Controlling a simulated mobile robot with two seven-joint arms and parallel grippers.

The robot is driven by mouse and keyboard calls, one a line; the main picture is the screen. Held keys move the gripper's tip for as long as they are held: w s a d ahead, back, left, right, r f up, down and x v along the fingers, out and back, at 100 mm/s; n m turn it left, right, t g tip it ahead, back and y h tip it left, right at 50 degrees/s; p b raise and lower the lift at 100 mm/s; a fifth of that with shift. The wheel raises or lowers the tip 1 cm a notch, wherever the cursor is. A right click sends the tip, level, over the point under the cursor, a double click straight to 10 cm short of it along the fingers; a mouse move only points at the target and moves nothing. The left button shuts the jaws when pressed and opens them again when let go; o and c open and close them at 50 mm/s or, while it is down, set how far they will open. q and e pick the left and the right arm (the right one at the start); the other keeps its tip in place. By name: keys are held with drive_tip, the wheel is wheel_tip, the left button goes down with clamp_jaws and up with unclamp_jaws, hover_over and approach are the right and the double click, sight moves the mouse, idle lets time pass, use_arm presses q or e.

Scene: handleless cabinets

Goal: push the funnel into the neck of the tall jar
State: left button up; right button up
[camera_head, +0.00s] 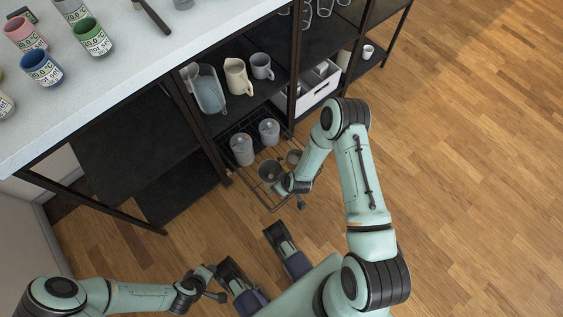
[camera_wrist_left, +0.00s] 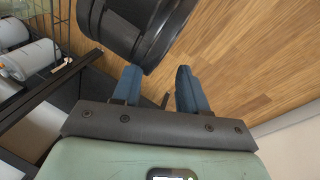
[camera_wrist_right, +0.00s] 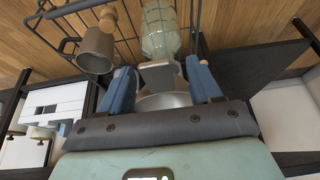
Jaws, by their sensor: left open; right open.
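My right gripper (camera_head: 284,184) is over the pull-out wire basket, open. In the right wrist view its blue fingers (camera_wrist_right: 164,88) stand on either side of a grey metal piece with a wide rounded rim (camera_wrist_right: 166,102), which may be the funnel. I cannot tell whether the fingers touch it. Beyond it is a ribbed, clear glass vessel (camera_wrist_right: 160,30); I cannot tell if it is the tall jar. My left gripper (camera_head: 216,284) is low near my base, open and empty; its fingers also show in the left wrist view (camera_wrist_left: 158,90).
The wire basket (camera_head: 270,205) holds grey-white canisters (camera_head: 242,150) and a grey pot (camera_head: 268,171). A brownish metal cup (camera_wrist_right: 97,48) stands beside the glass vessel. Shelves above hold a pitcher (camera_head: 207,90) and a cream jug (camera_head: 237,76). Open wooden floor (camera_head: 460,150) lies right.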

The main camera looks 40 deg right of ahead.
drive_tip(key=shift+p+v, duration=0.45)
drive_tip(key=shift+v, duration=0.6)
use_arm(q)
drive_tip(key=shift+g, duration=0.4)
drive_tip(key=s+r+p, duration=0.1)
drive_tip(key=d+r+p, duration=0.1)
drive_tip(key=r, duration=0.1)
drive_tip(key=s+r+p, duration=0.1)
drive_tip(key=r, duration=0.1)
drive_tip(key=shift+s+d, duration=0.15)
drive_tip(key=shift+s, duration=0.15)
use_arm(e)
drive_tip(key=v, duration=1.1)
drive_tip(key=shift+r, duration=0.15)
